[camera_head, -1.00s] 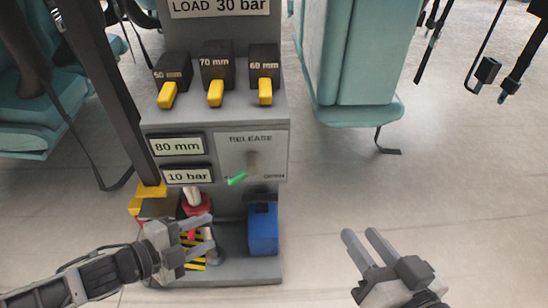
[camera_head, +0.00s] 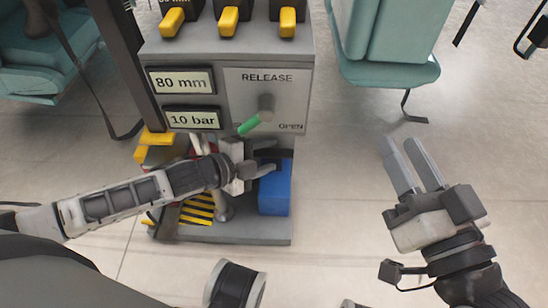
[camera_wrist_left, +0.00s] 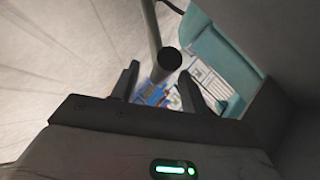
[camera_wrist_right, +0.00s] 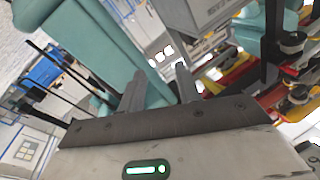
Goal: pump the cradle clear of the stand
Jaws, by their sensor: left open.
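The grey service unit (camera_head: 225,55) stands in front of me, with readouts of 80 mm (camera_head: 181,80) and 10 bar (camera_head: 192,118). Its green-tipped release lever (camera_head: 249,124) points down-left, away from the OPEN label. My left gripper (camera_head: 268,160) is open at the lower recess, by the blue block (camera_head: 274,193). In the left wrist view, the round dark end of a rod (camera_wrist_left: 167,59) shows between the open fingers (camera_wrist_left: 158,85); contact cannot be told. My right gripper (camera_head: 409,160) is open and empty over the floor at right. I cannot clearly make out the cradle and stand.
Yellow-handled black valves (camera_head: 229,18) line the unit's top. A yellow part (camera_head: 157,137) and a striped plate (camera_head: 197,209) sit low on its left, partly behind my left arm. Teal seats (camera_head: 390,60) stand on both sides. Floor (camera_head: 350,210) right of the unit is clear.

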